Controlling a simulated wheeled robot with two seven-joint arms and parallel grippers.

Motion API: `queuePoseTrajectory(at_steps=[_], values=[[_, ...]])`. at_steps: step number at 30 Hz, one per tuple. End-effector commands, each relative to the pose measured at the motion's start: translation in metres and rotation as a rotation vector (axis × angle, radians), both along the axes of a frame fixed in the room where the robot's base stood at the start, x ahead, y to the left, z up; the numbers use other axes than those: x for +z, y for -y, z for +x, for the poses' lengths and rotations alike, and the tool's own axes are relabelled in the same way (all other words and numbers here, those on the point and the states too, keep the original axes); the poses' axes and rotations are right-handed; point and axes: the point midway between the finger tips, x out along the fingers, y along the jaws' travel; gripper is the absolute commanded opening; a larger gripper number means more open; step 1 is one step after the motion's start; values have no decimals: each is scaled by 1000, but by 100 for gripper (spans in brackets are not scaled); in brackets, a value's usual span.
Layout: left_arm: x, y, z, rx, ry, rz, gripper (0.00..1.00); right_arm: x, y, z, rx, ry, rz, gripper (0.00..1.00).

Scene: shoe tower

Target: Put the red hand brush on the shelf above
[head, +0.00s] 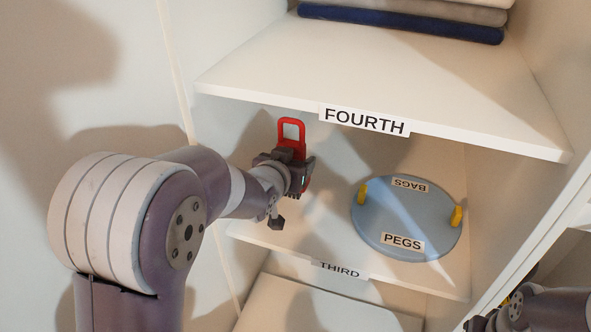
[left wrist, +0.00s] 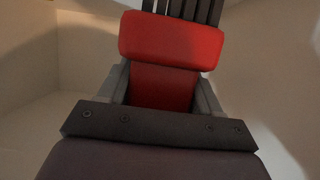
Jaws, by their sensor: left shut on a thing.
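The red hand brush (head: 291,130) is in my left gripper (head: 296,172), at the left side of the space over the shelf labelled THIRD (head: 285,243). Its red loop handle points up, near the left part of the front edge of the shelf labelled FOURTH (head: 400,70). In the left wrist view the red brush (left wrist: 170,42) fills the space between the fingers (left wrist: 160,90), with dark bristles at the top. My left gripper is shut on it. My right gripper (head: 515,305) shows only in part at the lower right corner, and its jaws are not clear.
A round blue-grey lid (head: 405,218) with yellow handles and labels BAGS and PEGS lies on the THIRD shelf, right of my left gripper. Folded blue and grey cloths (head: 400,22) lie at the back of the FOURTH shelf. The front of that shelf is clear.

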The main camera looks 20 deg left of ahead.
Motion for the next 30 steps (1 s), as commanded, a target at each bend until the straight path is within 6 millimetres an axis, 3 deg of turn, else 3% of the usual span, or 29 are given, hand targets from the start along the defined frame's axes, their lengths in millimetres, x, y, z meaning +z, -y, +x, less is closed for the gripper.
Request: queuePoseTrajectory(at_steps=[3, 10, 21, 22, 23, 24, 30], values=[[-7, -7, 9, 0, -2, -2, 25, 8, 0, 0, 0, 1, 0, 43], [-44, -7, 10, -1, -3, -2, 25, 22, 0, 0, 0, 0, 0, 43], [-52, -7, 10, -1, 0, 0, 25, 15, 0, 0, 0, 0, 0, 43], [-51, -7, 9, -1, -1, 0, 74, 17, 0, 0, 0, 0, 0, 43], [-51, -7, 9, -1, -1, 0, 83, 17, 0, 0, 0, 0, 0, 43], [-51, -7, 9, -1, -2, 0, 89, 17, 0, 0, 0, 0, 0, 43], [-51, -7, 9, -1, -2, 0, 89, 17, 0, 0, 0, 0, 0, 43]])
